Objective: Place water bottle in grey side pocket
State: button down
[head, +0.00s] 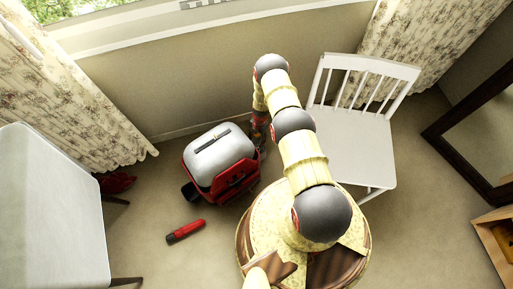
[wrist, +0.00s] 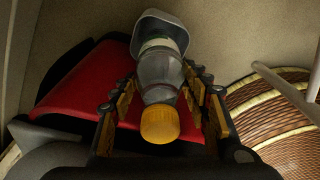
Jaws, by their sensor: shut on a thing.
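The water bottle (wrist: 160,72) shows in the wrist view, with an orange-yellow cap and a clear grey body. My gripper (wrist: 163,88) is shut on the bottle, one finger on each side of it. A pale grey, square-edged shape (wrist: 162,22) is at the bottle's far end. I cannot tell whether this is the grey side pocket or the bottle's base.
A red cylinder with a dark end (head: 185,231) lies on the floor in front of the suitcase. A white chair (head: 352,140) stands to the right of my arm. A pale grey piece of furniture (head: 45,200) is at the left. Open floor lies between it and the suitcase.

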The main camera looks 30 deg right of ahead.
aim_at(256, 146)
jog(key=shift+w+f+b, duration=0.1)
jog(key=shift+f+b, duration=1.5)
jog(key=shift+f, duration=2.7)
jog(key=c, duration=1)
grip_release()
jog(key=shift+f, duration=0.1)
jog(key=shift+o, duration=0.4)
